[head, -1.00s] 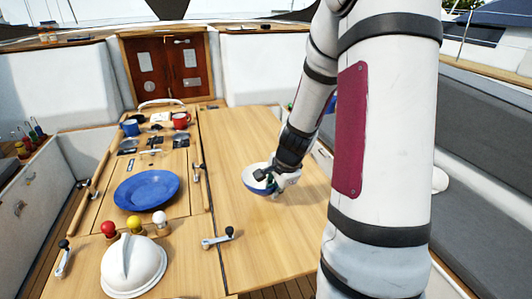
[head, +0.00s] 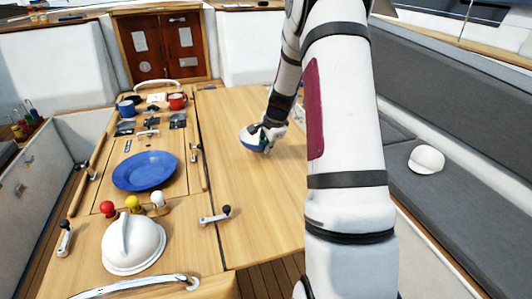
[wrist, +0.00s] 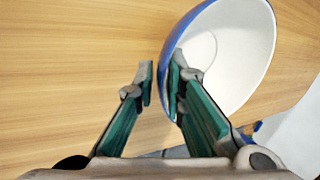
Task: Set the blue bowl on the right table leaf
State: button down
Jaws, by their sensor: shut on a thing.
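The blue bowl (head: 250,140), blue outside and white inside, is tilted over the right table leaf (head: 222,115) in the head view. My gripper (head: 268,133) is at its right side. In the wrist view, the fingers (wrist: 162,85) are shut on the rim of the bowl (wrist: 240,45), one finger outside the wall and one inside. The bowl's inside looks empty. The bowl is over or against the wood; I cannot tell whether it touches. My arm hides the right part of the leaf.
Left of the leaf are a blue plate (head: 145,171), a red mug (head: 177,101), a blue mug (head: 126,108) and a white dome (head: 132,246). A winch handle (head: 215,216) lies near the leaf's front left. A white cap (head: 427,159) lies on the right seat. The leaf is otherwise clear where visible.

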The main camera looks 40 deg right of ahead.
jog(key=shift+w+d+f, duration=0.25)
jog(key=shift+w+d, duration=0.05)
jog(key=shift+w, duration=0.15)
notch_tip(320, 180, down, 2)
jog(key=shift+s+f+p, duration=0.1)
jog(key=shift+p, duration=0.4)
jog(key=shift+f, duration=0.4)
jog(key=shift+f, duration=0.2)
jog(key=c, duration=1.7)
grip_release()
jog(key=shift+o, duration=0.2)
jog(key=shift+r, duration=0.1)
